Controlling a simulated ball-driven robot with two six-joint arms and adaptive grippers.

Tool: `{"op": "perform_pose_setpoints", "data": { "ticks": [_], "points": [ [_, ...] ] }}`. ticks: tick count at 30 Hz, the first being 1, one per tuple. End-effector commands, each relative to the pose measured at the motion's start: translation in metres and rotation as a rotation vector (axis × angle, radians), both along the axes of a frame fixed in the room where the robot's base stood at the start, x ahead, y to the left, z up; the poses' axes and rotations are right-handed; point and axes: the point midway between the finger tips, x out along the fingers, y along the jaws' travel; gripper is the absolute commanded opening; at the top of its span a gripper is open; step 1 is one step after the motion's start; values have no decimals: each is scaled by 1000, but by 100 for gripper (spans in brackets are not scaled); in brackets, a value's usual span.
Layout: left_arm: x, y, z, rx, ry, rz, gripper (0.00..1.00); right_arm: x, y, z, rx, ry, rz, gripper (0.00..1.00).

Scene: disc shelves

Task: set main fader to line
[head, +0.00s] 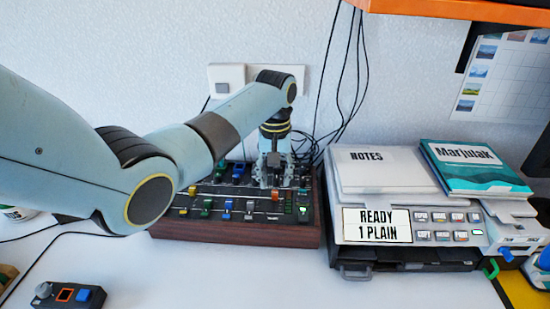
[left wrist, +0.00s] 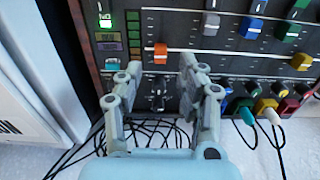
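The mixer (head: 235,235) has a wooden case and a dark panel with coloured fader caps. In the left wrist view an orange fader cap (left wrist: 160,53), likely the main fader, sits beside a green and orange level meter (left wrist: 134,40). A thin white line (left wrist: 230,52) crosses the panel, and the cap is at or close to its left end. My left gripper (head: 273,182) is low over the mixer's right part. In the left wrist view it (left wrist: 160,70) is open, its fingertips either side of the cap with gaps. My right gripper is not in view.
A grey device (head: 405,228) with a "READY 1 PLAIN" display, notes and a book (head: 475,168) stands right of the mixer. Cables (left wrist: 150,135) lie behind the mixer. A small control box (head: 68,295) is front left. The table before the mixer is clear.

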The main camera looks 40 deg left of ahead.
Motion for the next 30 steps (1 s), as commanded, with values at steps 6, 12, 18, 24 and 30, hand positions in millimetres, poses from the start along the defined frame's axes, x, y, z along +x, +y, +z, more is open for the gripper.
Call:
{"op": "perform_pose_setpoints", "data": {
  "ticks": [6,12,18,24,30],
  "points": [
    [0,0,48,2,-3,-1,38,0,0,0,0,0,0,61],
    [0,0,70,1,0,-1,38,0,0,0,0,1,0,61],
    [-1,0,74,1,2,0,38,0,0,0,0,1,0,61],
    [0,0,74,0,1,-1,38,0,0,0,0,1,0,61],
    [0,0,75,0,1,-1,38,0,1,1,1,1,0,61]
  ]
}}
